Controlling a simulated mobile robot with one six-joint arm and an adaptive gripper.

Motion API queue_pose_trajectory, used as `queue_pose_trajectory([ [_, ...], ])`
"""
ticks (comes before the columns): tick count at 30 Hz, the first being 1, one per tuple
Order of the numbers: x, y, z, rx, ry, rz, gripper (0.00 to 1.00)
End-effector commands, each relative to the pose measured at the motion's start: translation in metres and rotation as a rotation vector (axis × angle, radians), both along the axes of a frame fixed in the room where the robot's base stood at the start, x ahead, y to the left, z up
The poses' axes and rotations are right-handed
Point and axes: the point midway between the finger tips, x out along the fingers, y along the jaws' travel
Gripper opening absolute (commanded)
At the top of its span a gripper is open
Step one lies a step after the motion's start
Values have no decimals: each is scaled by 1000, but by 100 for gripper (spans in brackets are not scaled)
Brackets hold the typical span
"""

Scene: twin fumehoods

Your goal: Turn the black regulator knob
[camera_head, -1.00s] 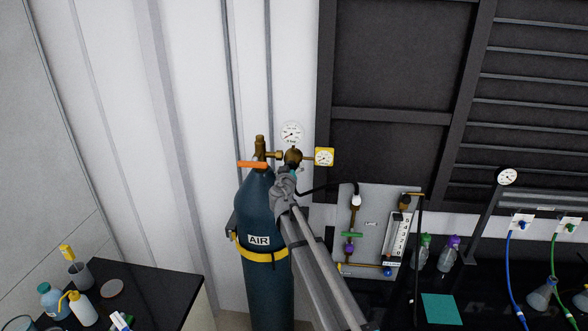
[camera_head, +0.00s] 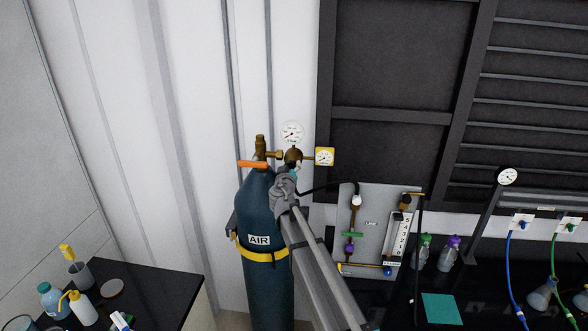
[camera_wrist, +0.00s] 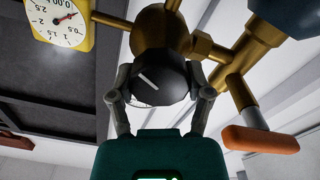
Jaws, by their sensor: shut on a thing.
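The black regulator knob (camera_wrist: 158,82) is round with a white line across its face, in the middle of the wrist view. It sits on the front of the brass regulator body (camera_wrist: 160,28). My gripper (camera_wrist: 160,92) has a finger on each side of the knob and is shut on it. In the head view my gripper (camera_head: 287,176) reaches up to the regulator (camera_head: 293,156) above the blue AIR cylinder (camera_head: 258,212). There my gripper hides the knob.
A yellow-framed gauge (camera_head: 324,157) and a white round gauge (camera_head: 292,134) flank the regulator closely. An orange handle (camera_wrist: 260,139) juts out at the right in the wrist view. A panel with a flowmeter (camera_head: 372,225) stands right of the cylinder.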

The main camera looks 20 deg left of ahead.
Motion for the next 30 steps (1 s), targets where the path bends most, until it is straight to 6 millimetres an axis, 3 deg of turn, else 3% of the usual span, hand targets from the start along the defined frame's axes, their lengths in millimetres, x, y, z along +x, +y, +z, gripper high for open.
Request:
queue_pose_trajectory([
  [30, 1, 4, -1, -876, -210, 2, 17],
])
